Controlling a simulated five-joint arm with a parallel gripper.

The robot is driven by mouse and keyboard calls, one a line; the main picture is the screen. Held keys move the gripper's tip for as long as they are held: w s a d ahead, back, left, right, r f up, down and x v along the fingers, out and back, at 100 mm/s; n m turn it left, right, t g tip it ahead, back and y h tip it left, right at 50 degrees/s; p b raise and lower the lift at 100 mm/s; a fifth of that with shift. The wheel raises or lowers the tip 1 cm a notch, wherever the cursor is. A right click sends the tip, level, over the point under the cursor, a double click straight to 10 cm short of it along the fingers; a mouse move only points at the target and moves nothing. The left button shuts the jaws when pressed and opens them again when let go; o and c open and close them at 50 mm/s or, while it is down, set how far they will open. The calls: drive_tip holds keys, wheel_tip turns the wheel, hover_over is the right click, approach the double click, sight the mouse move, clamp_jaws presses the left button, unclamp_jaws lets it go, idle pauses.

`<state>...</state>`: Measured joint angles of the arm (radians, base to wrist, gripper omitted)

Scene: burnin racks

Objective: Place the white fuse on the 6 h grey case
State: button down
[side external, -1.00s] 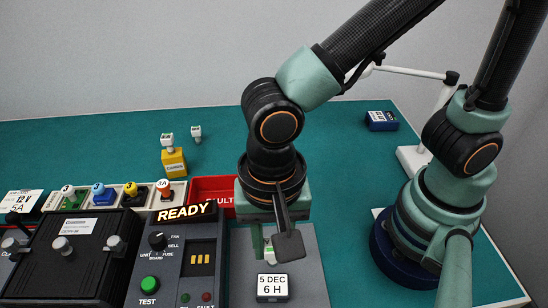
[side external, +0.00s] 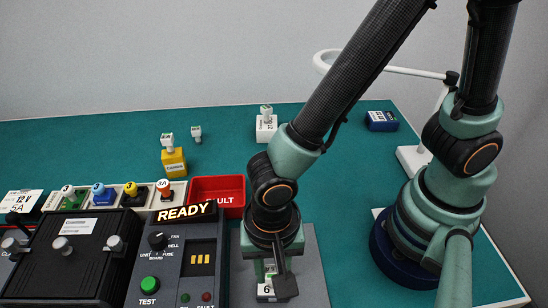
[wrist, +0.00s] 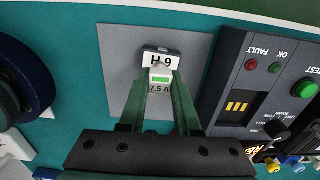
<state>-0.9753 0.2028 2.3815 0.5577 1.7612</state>
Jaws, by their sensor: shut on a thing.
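My gripper (side external: 271,274) is shut on the white fuse (wrist: 160,73), which has a green band and a 7.5 A marking. In the wrist view the fuse sits between the fingertips (wrist: 161,88). The 6 h case (side external: 265,291), with a white label, stands on a grey mat (side external: 314,262); its label shows upside down in the wrist view (wrist: 161,58). The fuse is right at the case, overlapping it in both views. I cannot tell whether it is seated. The gripper hides part of the case in the side view.
The tester (side external: 178,262), with a lit READY sign, stands left of the mat. A red FAULT bin (side external: 217,191) is behind. A yellow block (side external: 174,162) and a white block (side external: 266,129) bear fuses farther back. A blue box (side external: 381,121) lies at back right.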

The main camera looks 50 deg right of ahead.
sight(272, 270)
drive_tip(key=shift+f, duration=0.1)
drive_tip(key=c, duration=0.6)
unclamp_jaws()
wheel_tip(272, 270, up, 12)
drive_tip(key=w+d+r+n+t, duration=0.2)
drive_tip(key=w+d+n, duration=0.1)
drive_tip(key=d, duration=0.5)
drive_tip(key=w+d+r+n+t, duration=0.1)
drive_tip(key=w+d+r+n, duration=0.2)
drive_tip(key=w+d, duration=0.2)
drive_tip(key=w+d+r+n+t, duration=0.2)
drive_tip(key=w+d+r+n, duration=0.1)
drive_tip(key=d, duration=0.8)
drive_tip(key=shift+w+d+t, duration=0.25)
drive_tip(key=shift+w+t, duration=0.05)
drive_tip(key=shift+w, duration=0.15)
